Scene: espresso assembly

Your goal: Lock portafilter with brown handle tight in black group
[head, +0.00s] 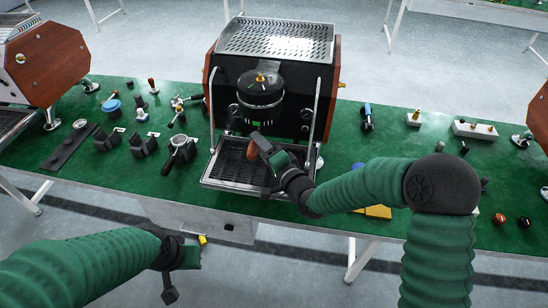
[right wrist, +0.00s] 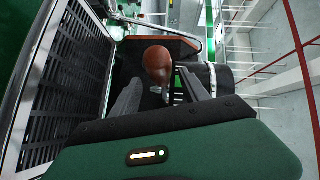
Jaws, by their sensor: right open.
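The espresso machine (head: 270,60) stands mid-table with its black group (head: 260,90) at the front. The portafilter's brown handle (head: 262,142) sticks out toward me below the group, above the drip tray. Its head and its seating in the group are hidden or too small to tell. My right gripper (head: 272,156) is open at the handle. In the right wrist view the rounded brown handle (right wrist: 157,64) lies between and just past the two dark fingertips, with no clear contact. My left gripper (head: 185,256) hangs low in front of the table; its jaws are unclear.
The drip tray grille (head: 235,165) lies under the right gripper. Another portafilter with a dark handle (head: 182,148) and several small tools lie on the green table to the left.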

